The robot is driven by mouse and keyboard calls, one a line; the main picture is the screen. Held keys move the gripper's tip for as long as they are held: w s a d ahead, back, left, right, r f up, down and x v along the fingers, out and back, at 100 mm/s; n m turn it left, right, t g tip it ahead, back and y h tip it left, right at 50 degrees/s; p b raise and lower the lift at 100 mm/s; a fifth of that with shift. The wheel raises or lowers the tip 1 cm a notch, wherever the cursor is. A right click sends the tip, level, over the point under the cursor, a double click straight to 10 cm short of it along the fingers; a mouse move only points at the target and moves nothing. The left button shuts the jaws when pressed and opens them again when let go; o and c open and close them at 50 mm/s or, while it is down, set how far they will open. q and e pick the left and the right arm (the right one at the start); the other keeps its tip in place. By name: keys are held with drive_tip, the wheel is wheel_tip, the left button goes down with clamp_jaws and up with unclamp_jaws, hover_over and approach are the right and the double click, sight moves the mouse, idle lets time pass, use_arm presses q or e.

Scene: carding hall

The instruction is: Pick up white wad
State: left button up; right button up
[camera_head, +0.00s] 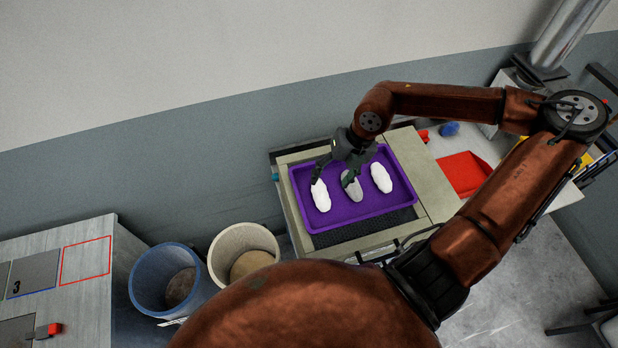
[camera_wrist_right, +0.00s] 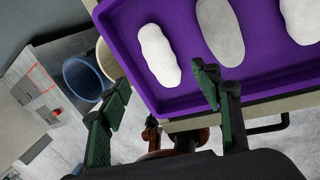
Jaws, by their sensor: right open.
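Three oblong wads lie side by side in a purple tray (camera_head: 343,218). The left wad (camera_head: 320,196) is white, the middle wad (camera_head: 352,188) looks greyer, and the right wad (camera_head: 381,178) is white. My right gripper (camera_head: 334,176) is open and empty over the tray, by the left and middle wads. In the right wrist view, the left white wad (camera_wrist_right: 159,56) shows beyond and between the spread fingers (camera_wrist_right: 162,80). The middle wad (camera_wrist_right: 221,30) is farther right, beyond the right finger. The right wad (camera_wrist_right: 301,18) is cut by the frame edge. My left gripper is not seen.
The tray sits on a beige machine top (camera_head: 425,178). To its right are a red tray (camera_head: 463,174) and a blue lump (camera_head: 449,129). A blue bin (camera_head: 146,283) and a cream bin (camera_head: 238,240) stand left. A grey table (camera_head: 85,285) with marked squares is farther left.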

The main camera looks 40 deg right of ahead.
sight(323, 191)
drive_tip(key=shift+w+a+f, duration=0.15)
drive_tip(key=shift+a+f, duration=0.05)
drive_tip(key=shift+f, duration=0.35)
drive_tip(key=shift+a+f+b, duration=0.1)
drive_tip(key=shift+f+b, duration=0.25)
drive_tip(key=shift+f, duration=0.15)
drive_tip(key=shift+w+a+f, duration=0.2)
drive_tip(key=shift+f, duration=0.4)
drive_tip(key=p+x, duration=0.1)
drive_tip(key=x, duration=0.2)
drive_tip(key=shift+d+f, duration=0.1)
drive_tip(key=shift+d, duration=0.1)
drive_tip(key=shift+w+a+f, duration=0.1)
drive_tip(key=shift+f, duration=0.35)
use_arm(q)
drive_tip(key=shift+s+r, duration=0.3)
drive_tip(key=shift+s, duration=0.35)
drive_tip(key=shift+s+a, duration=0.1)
use_arm(e)
drive_tip(key=shift+c, duration=0.5)
drive_tip(key=c, duration=1.1)
